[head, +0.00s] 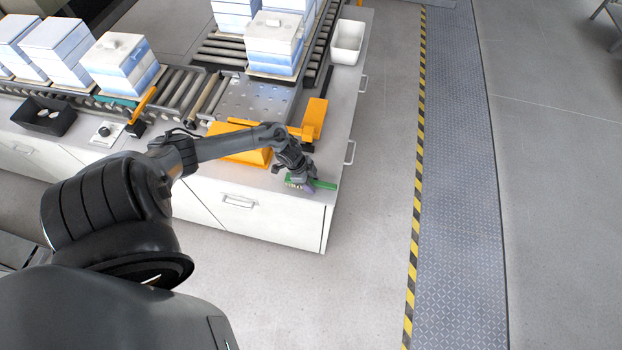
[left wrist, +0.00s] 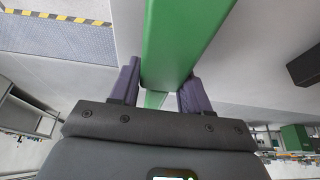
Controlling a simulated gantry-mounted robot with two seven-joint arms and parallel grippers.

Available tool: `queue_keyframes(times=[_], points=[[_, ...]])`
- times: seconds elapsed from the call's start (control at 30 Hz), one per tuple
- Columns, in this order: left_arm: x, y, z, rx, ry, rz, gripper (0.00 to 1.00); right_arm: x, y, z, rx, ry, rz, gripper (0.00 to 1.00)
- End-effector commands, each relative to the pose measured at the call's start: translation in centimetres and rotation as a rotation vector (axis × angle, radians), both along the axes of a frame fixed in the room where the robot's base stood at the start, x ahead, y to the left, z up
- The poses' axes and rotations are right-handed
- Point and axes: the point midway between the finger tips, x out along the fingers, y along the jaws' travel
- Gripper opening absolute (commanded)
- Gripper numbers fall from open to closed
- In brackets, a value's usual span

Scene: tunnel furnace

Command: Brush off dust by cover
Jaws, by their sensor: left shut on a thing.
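My left gripper (head: 304,183) is at the front right corner of the white cabinet top. It is shut on a long green tool (head: 325,185), which also shows between my two fingers in the left wrist view (left wrist: 180,45). No bristles show, so I cannot tell for sure that it is a brush. Blue and white box-shaped stacks with pale covers stand on the conveyor. The nearest on the left has a cover (head: 116,49) with a small knob; another cover (head: 274,30) is at the back middle. Dust is too small to tell. My right gripper is not in view.
A yellow block (head: 240,143) and a yellow bracket (head: 313,117) are close to my left forearm. A black tray (head: 45,117) is at the left and a white bin (head: 348,41) at the back right. The floor right of the cabinet is clear.

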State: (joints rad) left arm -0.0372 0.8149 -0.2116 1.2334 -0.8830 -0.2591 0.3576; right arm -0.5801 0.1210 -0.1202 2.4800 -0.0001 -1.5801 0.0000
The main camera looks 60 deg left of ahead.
Motion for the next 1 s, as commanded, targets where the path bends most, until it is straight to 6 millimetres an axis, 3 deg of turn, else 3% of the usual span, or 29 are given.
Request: queue_keyframes(times=[0.17,0.7,1.0], points=[[0.0,-0.1,2.9,0.004,-0.002,-0.007,0.18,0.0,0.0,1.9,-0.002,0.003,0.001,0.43],[0.2,-0.3,7.5,0.001,-0.001,-0.007,0.18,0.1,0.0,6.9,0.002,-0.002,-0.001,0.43],[0.3,-0.4,8.3,0.002,0.000,-0.008,0.18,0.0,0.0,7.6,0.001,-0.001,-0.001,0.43]])
